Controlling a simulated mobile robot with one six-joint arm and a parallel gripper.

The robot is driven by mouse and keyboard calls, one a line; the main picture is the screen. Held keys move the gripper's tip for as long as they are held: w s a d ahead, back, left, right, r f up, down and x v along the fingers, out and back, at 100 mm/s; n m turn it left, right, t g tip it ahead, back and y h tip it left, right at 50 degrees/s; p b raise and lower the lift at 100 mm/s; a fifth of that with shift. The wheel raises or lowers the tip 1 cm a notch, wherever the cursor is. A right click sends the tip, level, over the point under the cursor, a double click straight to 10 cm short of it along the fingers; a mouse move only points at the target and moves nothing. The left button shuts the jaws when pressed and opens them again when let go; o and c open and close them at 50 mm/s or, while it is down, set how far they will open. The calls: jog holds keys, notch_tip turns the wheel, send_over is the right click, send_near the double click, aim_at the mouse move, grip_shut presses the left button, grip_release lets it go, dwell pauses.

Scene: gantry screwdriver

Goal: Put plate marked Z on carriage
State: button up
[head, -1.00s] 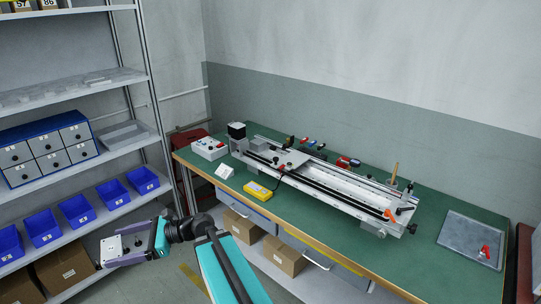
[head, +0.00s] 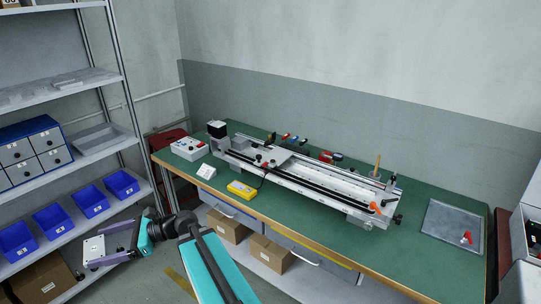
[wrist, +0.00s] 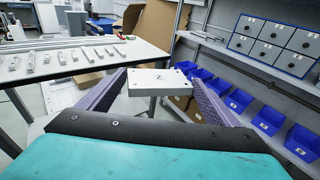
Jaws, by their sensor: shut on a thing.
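My gripper (wrist: 160,93) is shut on a pale plate marked Z (wrist: 165,79), with a purple finger on each side of it. In the head view the plate (head: 94,247) shows at the lower left, held in front of the shelf and well away from the workbench. The carriage (head: 266,154) is a grey flat piece on the long linear rail unit (head: 325,188), towards its left end. The rail unit lies on the green workbench. Small dark parts stand on or close to the carriage; I cannot make them out.
The green workbench (head: 190,178) also bears a yellow device (head: 241,188), a grey control box (head: 189,149) and a grey tray (head: 452,226). An orange handle (head: 375,207) stands up at the rail's right end. Shelving with blue bins (head: 53,221) stands at left.

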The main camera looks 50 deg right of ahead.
jog(key=s+d+m+t+h+b, duration=0.1)
jog(key=d+m+t+h, duration=0.35)
jog(key=d, duration=1.35)
jog(key=d+m+t+h+b, duration=0.15)
jog(key=d+m+h, duration=0.45)
jog(key=d, duration=1.3)
jog(key=s+d+r+m+g+h, duration=0.1)
jog(key=s+d+h, duration=0.5)
jog(key=d, duration=0.8)
jog(key=s+d+r+m+g+h, duration=0.2)
jog(key=s+d+m+h, duration=0.4)
jog(key=s+d, duration=0.7)
jog(key=shift+s+d+r+b, duration=0.35)
jog(key=shift+d+r, duration=0.1)
jog(key=shift+d, duration=0.2)
jog(key=shift+w+h, duration=0.15)
jog(key=shift+h, duration=0.1)
jog(key=p, duration=0.2)
send_over(285, 155)
jog(key=shift+a+f, duration=0.1)
jog(key=shift+f, duration=0.65)
